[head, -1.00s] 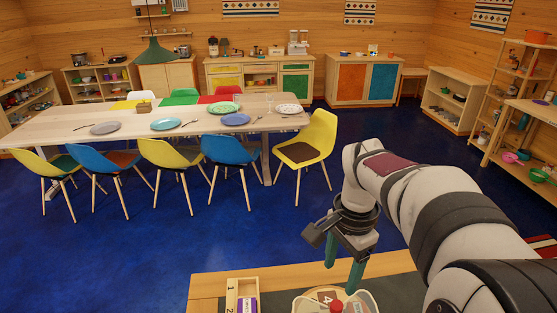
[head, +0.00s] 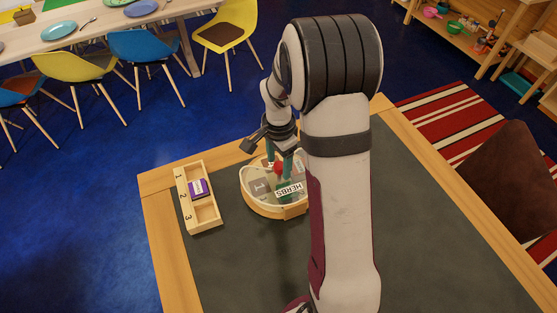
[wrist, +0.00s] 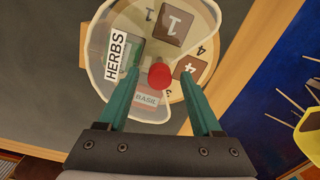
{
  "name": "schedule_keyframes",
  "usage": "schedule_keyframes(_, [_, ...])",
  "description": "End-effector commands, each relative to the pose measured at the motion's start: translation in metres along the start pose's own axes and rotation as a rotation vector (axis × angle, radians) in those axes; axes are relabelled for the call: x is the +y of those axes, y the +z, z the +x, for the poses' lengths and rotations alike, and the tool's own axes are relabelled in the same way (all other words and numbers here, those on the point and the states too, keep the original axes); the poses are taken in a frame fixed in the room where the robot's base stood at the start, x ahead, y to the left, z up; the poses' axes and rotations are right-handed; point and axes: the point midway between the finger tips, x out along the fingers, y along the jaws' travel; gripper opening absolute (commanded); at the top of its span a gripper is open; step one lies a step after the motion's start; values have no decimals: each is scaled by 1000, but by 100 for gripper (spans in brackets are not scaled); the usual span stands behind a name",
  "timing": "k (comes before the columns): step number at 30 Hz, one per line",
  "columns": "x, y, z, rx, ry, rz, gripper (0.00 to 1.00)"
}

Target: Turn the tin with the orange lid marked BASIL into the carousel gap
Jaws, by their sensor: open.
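The round carousel (head: 275,211) stands on the dark table top, with a clear, pale-rimmed cover and a HERBS sign (head: 288,189). The sign also shows in the wrist view (wrist: 116,55). A red knob (wrist: 159,76) stands at its middle. The tin labelled BASIL (wrist: 146,99) shows below the knob, between my fingers; it looks reddish through the cover, and its lid is not clear. My gripper (wrist: 161,77) is open, its teal fingertips on either side of the knob; contact cannot be told. I cannot make out the gap.
A wooden tray (head: 205,214) numbered 1, 2, 3 stands left of the carousel, holding a purple block (head: 197,189). My arm hides the carousel's right side in the head view. The table top (head: 430,220) is clear at the right.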

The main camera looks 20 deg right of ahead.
Motion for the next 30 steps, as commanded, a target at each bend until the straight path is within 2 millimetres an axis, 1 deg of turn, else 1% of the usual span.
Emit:
schedule_keyframes(5, [0,0,0,0,0,0,66])
schedule_keyframes(6, [0,0,0,0,0,0,59])
schedule_keyframes(8, [0,0,0,0,0,0,48])
schedule_keyframes(9, [0,0,0,0,0,0,41])
schedule_keyframes(16, [0,0,0,0,0,-1,0])
schedule_keyframes(25, [0,0,0,0,0,-14,0])
schedule_keyframes(30, [0,0,0,-1,0,-74,0])
